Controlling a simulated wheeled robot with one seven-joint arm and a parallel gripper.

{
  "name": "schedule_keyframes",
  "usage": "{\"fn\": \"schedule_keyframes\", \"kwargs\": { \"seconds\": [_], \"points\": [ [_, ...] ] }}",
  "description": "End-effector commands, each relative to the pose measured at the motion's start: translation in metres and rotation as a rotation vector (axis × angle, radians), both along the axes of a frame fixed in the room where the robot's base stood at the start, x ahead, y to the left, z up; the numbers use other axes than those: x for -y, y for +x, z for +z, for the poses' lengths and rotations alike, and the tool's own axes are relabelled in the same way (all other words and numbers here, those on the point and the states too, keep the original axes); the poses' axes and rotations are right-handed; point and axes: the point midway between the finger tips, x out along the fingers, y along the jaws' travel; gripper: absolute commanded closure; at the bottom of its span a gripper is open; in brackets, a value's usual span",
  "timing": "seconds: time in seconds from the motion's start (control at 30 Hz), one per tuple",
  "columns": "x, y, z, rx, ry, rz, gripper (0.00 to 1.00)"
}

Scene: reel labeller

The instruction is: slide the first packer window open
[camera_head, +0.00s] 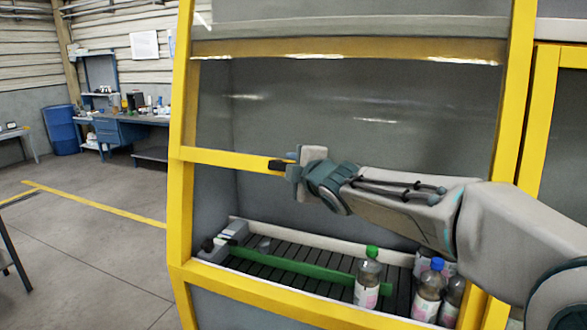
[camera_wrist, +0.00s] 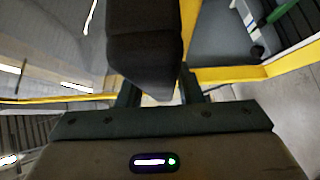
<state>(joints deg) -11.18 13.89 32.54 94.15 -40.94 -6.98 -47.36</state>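The packer window (camera_head: 350,110) is a clear pane with a yellow bar (camera_head: 225,158) along its lower edge, on the yellow-framed machine. The bar stands well above the sill, and an open gap shows beneath it. My gripper (camera_head: 280,165) is at the bar, its dark fingertips overlapping it in the head view. In the wrist view the black fingers (camera_wrist: 145,50) are together as one block, with the yellow bar showing beyond them on both sides. Whether they touch the bar is hidden.
Inside, below the gap, a dark roller conveyor (camera_head: 290,277) carries a green rail (camera_head: 290,262) and a green-capped bottle (camera_head: 368,275); a blue-capped bottle (camera_head: 429,290) stands to its right. A yellow sill (camera_head: 260,293) runs in front. Open floor (camera_head: 90,250) lies to the left.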

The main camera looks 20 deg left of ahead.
Motion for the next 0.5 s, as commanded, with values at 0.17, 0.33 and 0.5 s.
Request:
{"fn": "schedule_keyframes", "kwargs": {
  "seconds": [0.17,0.33,0.5],
  "points": [
    [0.001,0.001,-0.001,-0.001,-0.001,-0.003,0.58],
    [0.002,0.001,-0.001,-0.002,-0.002,-0.004,0.58],
    [0.011,-0.007,0.003,-0.002,-0.002,-0.004,0.58]
  ]
}}
